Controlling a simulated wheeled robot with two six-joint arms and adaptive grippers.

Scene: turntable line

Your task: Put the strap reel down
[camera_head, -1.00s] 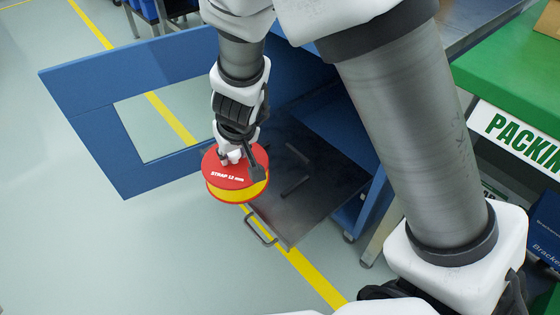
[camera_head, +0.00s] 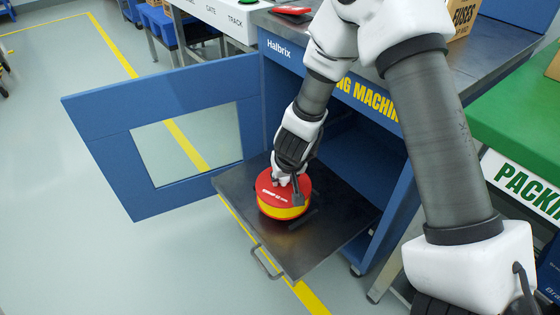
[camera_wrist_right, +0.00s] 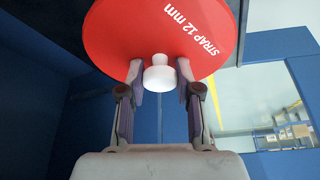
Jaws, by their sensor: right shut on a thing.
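The strap reel (camera_head: 283,207) has a red top face, a yellow band and a red lower rim. My right gripper (camera_head: 284,181) is above it, shut on its white centre knob. The wrist view shows the knob (camera_wrist_right: 159,74) between the fingertips and the red face marked "STRAP 12 mm" (camera_wrist_right: 205,30). The reel is roughly level over the dark pulled-out shelf (camera_head: 345,222) of the blue machine. I cannot tell whether its underside touches the shelf. Dark bars on the shelf are partly hidden by the reel. My left gripper is not in view.
The blue cabinet door (camera_head: 105,115) with a window opening stands open at the left. The shelf's front handle (camera_head: 262,264) sticks out over the floor. The machine's cabinet opening (camera_head: 350,155) is behind the reel. A green packing table (camera_head: 520,115) stands at the right.

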